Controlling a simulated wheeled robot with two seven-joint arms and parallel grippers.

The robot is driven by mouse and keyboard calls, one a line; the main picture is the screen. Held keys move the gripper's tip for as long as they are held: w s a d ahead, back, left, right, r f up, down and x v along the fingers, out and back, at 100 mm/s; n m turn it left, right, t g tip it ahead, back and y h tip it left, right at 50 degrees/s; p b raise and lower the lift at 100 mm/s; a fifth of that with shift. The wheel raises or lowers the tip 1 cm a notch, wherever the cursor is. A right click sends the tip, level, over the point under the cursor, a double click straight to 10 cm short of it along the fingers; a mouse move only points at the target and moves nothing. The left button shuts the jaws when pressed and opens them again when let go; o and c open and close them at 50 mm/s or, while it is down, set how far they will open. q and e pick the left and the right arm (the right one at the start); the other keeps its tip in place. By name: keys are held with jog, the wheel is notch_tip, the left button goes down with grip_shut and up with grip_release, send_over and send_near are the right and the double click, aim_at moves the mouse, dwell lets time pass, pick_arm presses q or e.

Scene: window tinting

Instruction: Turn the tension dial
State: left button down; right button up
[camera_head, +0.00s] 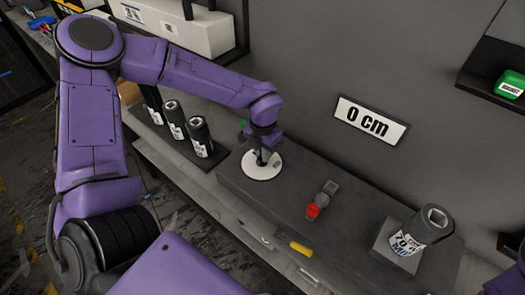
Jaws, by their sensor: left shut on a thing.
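The tension dial (262,169), a white round disc, lies on top of the dark grey bench block in the middle of the picture. My left arm reaches in from the left, and my left gripper (262,157) points down at the disc's centre. It is shut on the dial's centre part, which the fingers mostly hide. The disc's rim shows around the fingers. Any marks on the dial are too small to read. A bit of purple shows at the lower right edge; my right gripper does not show.
A red-ended fitting (314,209) and a black film roll (432,224) in a grey holder stand to the right on the block. Several more rolls (199,137) stand on the left. A yellow-handled tool (298,248) lies in front.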

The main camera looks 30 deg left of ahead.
pick_arm(q)
jog(key=c, duration=1.1)
grip_release()
jog(key=shift+w, duration=0.1)
notch_tip(320, 180, up, 11)
jog(key=shift+f+b, duration=0.2)
jog(key=shift+b, duration=0.8)
jog(key=shift+a, duration=0.1)
